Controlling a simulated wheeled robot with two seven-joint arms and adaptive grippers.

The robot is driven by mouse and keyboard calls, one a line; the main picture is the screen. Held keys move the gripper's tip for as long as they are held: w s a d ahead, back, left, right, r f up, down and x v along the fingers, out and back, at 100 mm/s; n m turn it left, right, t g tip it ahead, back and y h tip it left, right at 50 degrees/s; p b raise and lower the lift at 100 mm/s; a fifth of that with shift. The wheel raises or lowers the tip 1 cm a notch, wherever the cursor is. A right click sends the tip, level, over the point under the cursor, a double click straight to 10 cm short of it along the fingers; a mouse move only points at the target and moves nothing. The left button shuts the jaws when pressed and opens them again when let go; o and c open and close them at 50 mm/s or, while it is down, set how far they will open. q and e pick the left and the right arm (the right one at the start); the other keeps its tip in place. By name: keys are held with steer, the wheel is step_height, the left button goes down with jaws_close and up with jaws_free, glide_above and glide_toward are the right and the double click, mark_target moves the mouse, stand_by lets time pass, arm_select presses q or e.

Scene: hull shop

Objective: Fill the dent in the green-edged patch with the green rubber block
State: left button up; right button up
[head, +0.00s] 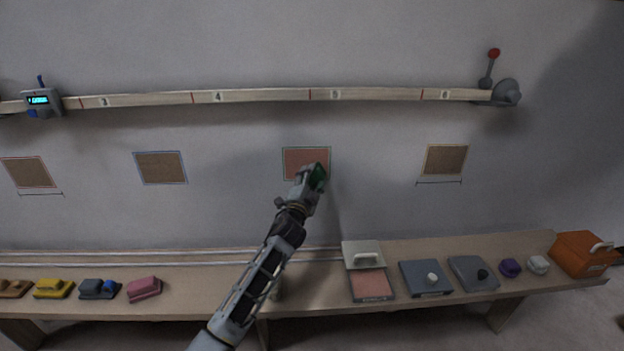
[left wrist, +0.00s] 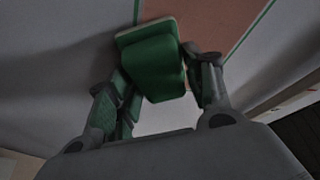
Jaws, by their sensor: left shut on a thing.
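The green-edged patch (head: 296,160) is on the grey wall, above the bench, with a pinkish fill inside a thin green line. My left gripper (head: 311,178) is at the patch's lower right corner. It is shut on the green rubber block (head: 320,178), which partly covers that corner. In the left wrist view the green block (left wrist: 156,62) sits between the fingers, its pale-edged face toward the wall at the patch's edge (left wrist: 205,25). I cannot tell whether it touches the wall. The dent cannot be made out. My right gripper is not in view.
Other patches hang on the wall: a blue-edged one (head: 160,167) and a yellow-edged one (head: 444,160). A numbered rail (head: 270,96) runs above. The bench (head: 210,285) below holds a pink block (head: 144,288), a pinkish tray (head: 371,286), grey boxes and an orange box (head: 582,256).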

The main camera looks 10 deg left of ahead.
arm_select(q)
steer(key=shift+f+b, duration=1.35)
steer(key=shift+f, duration=0.35)
steer(key=o, duration=0.4)
steer(key=c, duration=0.4)
steer(key=shift+s, duration=0.2)
steer(key=shift+s+d+r, duration=0.1)
steer(key=shift+s+d, duration=0.05)
steer(key=shift+s, duration=0.25)
steer(key=shift+s, duration=0.1)
